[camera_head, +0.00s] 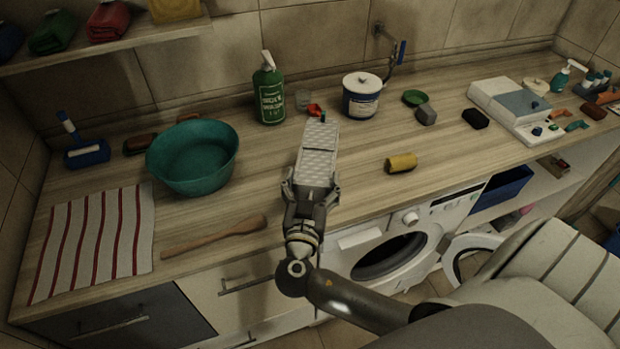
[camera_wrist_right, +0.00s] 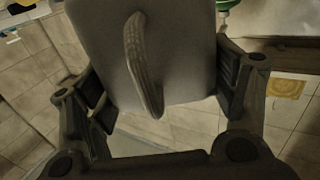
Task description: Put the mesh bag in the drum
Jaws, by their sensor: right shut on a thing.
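My right gripper (camera_head: 312,188) is shut on a light grey, textured, flat-sided thing that looks like the mesh bag (camera_head: 317,150). It holds the bag upright over the front part of the counter. In the right wrist view the bag (camera_wrist_right: 185,50) fills the space between the fingers of the right gripper (camera_wrist_right: 165,95), and a ribbed loop (camera_wrist_right: 135,60) stands out on its near side. The washing machine (camera_head: 430,220) is under the counter, right of the gripper. Its dark drum opening (camera_head: 388,257) shows, and its round door (camera_head: 462,262) is swung open to the right. My left gripper is out of view.
On the counter (camera_head: 350,215) are a teal basin (camera_head: 193,160), a green bottle (camera_head: 269,92), a white tub (camera_head: 361,96), a yellow sponge (camera_head: 400,163), a wooden paddle (camera_head: 215,237) and a striped towel (camera_head: 95,240). Open shelves with a blue bin (camera_head: 502,188) stand right of the machine.

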